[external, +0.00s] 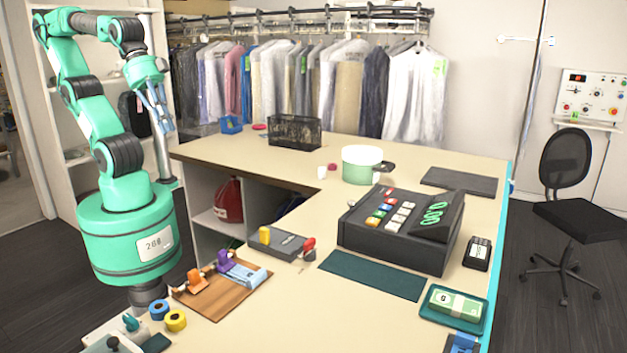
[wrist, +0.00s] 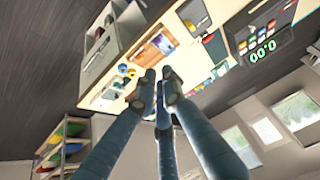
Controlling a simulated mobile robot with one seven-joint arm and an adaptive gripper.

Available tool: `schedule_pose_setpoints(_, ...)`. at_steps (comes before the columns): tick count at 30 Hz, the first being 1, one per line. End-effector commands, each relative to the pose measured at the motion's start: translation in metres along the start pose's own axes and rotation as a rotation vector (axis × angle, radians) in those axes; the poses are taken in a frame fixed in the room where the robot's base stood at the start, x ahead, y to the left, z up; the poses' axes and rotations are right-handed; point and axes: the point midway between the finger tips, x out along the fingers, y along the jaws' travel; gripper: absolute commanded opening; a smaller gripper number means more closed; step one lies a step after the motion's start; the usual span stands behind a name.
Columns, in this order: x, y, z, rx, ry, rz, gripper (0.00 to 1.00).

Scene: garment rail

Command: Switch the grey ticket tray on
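The grey ticket tray appears to be the flat dark grey box (external: 284,242) on the near-left counter in the external view. My gripper (external: 166,130) is raised at the left, beyond the counter's edge, well away from the box and pointing down. Its blue-grey fingers also show in the wrist view (wrist: 160,92), with gaps between them and nothing held.
A wooden board (external: 222,290) with orange and purple clips lies nearer than the box. A dark cash register (external: 395,245) stands to its right, behind a green mat (external: 373,275). Yellow and blue tape rolls sit at the near left. A mesh basket (external: 295,131) stands at the back.

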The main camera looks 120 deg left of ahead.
Motion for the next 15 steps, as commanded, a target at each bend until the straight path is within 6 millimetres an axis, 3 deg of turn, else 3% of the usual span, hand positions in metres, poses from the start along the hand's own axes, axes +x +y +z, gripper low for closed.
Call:
schedule_pose_setpoints(8, 0.001, 0.003, -0.022, -0.068, -0.015, 0.010, 0.00)
schedule_pose_setpoints(15, 0.005, 0.010, -0.060, -0.198, -0.042, 0.026, 0.00)
